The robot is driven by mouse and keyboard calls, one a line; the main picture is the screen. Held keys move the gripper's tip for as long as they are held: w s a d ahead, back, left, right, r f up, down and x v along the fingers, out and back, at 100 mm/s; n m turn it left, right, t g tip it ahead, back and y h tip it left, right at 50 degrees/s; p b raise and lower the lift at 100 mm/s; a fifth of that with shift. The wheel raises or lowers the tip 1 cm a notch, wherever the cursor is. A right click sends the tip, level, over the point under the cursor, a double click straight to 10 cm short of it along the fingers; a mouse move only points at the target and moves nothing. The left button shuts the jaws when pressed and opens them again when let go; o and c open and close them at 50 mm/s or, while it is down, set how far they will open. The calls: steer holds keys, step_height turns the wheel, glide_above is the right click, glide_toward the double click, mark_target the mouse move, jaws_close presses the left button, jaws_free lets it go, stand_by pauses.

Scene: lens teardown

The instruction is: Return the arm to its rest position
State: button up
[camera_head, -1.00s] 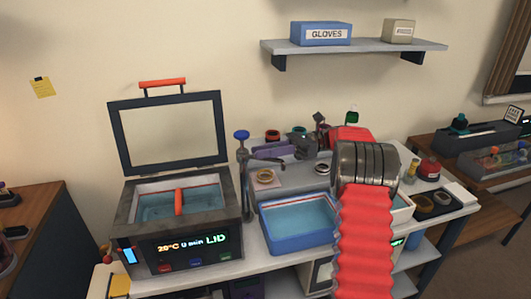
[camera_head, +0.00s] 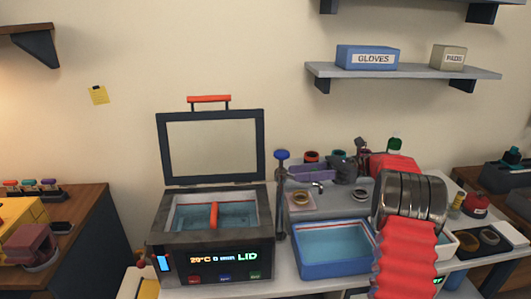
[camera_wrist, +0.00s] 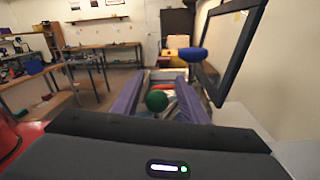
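My gripper (camera_wrist: 160,84) shows two purple fingers standing apart in the wrist view. A green rounded thing (camera_wrist: 157,100) appears in the gap, and I cannot tell how far beyond the fingers it is. In the head view my gripper (camera_head: 294,181) is small and partly hidden, above the back of the bench. My arm, red bellows with a dark metal joint, reaches up from the bottom right and bends back toward the left. No held thing is visible.
A heated bath (camera_head: 210,251) stands at left with its lid (camera_head: 212,147) raised. A blue tray (camera_head: 333,270) of liquid sits beside it. A blue-knobbed post (camera_head: 281,200) rises between them, close to my gripper. A shelf (camera_head: 405,72) hangs above the bench.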

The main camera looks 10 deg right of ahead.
steer(key=s+a+r+n+h, duration=0.3)
steer(key=s+a+n+h, duration=0.65)
steer(key=s+a, duration=0.55)
steer(key=s+d+f+n+t+h, duration=0.1)
steer(key=s+f+n+t+h, duration=0.1)
steer(key=s, duration=0.7)
steer(key=s+d+f+n+t+h, duration=0.1)
steer(key=s+f+n+h, duration=0.3)
steer(key=s+n, duration=0.5)
steer(key=shift+d+t+h, duration=0.2)
steer(key=shift+t+h, duration=0.5)
steer(key=shift+h, duration=0.55)
